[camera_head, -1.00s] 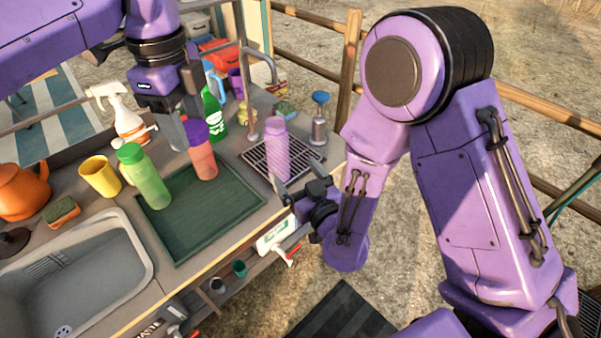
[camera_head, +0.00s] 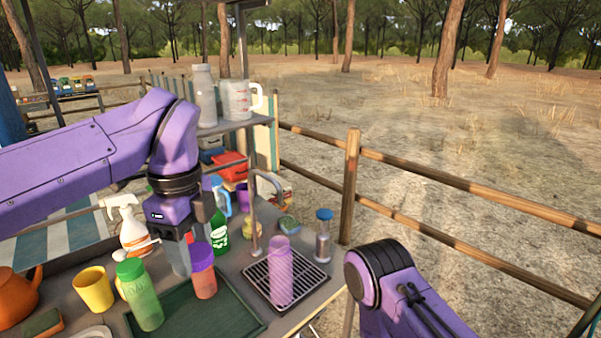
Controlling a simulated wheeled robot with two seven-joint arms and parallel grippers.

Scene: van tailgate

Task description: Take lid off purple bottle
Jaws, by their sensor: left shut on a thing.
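A purple ribbed bottle (camera_head: 280,276) stands upright on the dark drain rack, and I cannot make out a separate lid on it.
A green bottle (camera_head: 138,295), a yellow mug (camera_head: 93,289) and a white spray bottle (camera_head: 133,230) stand to the left. The tap (camera_head: 259,212) rises behind the rack (camera_head: 310,282). A blue-topped dispenser (camera_head: 323,238) stands right of it. The green mat (camera_head: 222,318) shows bare room.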

